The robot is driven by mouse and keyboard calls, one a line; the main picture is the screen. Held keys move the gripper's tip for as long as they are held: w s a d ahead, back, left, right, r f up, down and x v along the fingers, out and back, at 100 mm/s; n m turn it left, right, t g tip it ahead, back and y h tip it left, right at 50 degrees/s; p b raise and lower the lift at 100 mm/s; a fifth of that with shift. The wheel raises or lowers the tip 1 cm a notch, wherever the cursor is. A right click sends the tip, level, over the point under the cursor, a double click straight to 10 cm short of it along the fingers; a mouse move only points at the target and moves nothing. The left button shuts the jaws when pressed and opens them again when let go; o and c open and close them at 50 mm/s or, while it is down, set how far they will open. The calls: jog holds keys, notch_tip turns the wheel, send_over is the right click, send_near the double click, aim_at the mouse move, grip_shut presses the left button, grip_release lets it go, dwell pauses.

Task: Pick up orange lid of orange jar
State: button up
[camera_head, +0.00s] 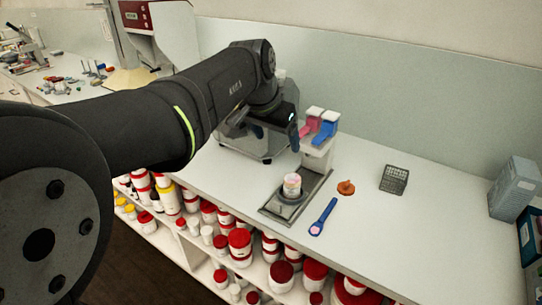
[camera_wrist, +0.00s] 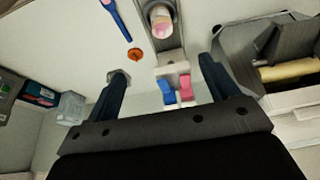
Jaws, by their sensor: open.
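The orange lid (camera_head: 346,187) lies on the white bench, to the right of the mill; it also shows in the wrist view (camera_wrist: 134,54). An open white jar (camera_head: 292,184) with pinkish contents stands on the mill's round plate. It shows in the wrist view too (camera_wrist: 161,22). No clearly orange jar can be made out. My gripper (camera_wrist: 163,68) is open and empty, its two dark fingers wide apart. In the head view it is partly hidden behind my arm, above the bench, left of and behind the lid and apart from it.
A grey box (camera_head: 514,188) stands far right. Red-lidded jars (camera_head: 240,241) fill the shelf below.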

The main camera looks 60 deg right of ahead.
jog(key=s+d+f, duration=0.5)
jog(key=s+d, duration=0.2)
jog(key=d, duration=0.4)
send_near(346, 184)
jog(key=x, duration=0.4)
jog(key=shift+s+d+r, duration=0.15)
jog(key=shift+s+d, duration=0.1)
jog(key=shift+s, duration=0.1)
jog(key=shift+w+a+x, duration=0.15)
jog(key=shift+x, duration=1.35)
jog(key=shift+w+a+x, duration=0.1)
jog(key=shift+w+x, duration=0.05)
jog(key=shift+x, duration=1.4)
jog(key=c, duration=1)
jog(key=shift+c, duration=0.2)
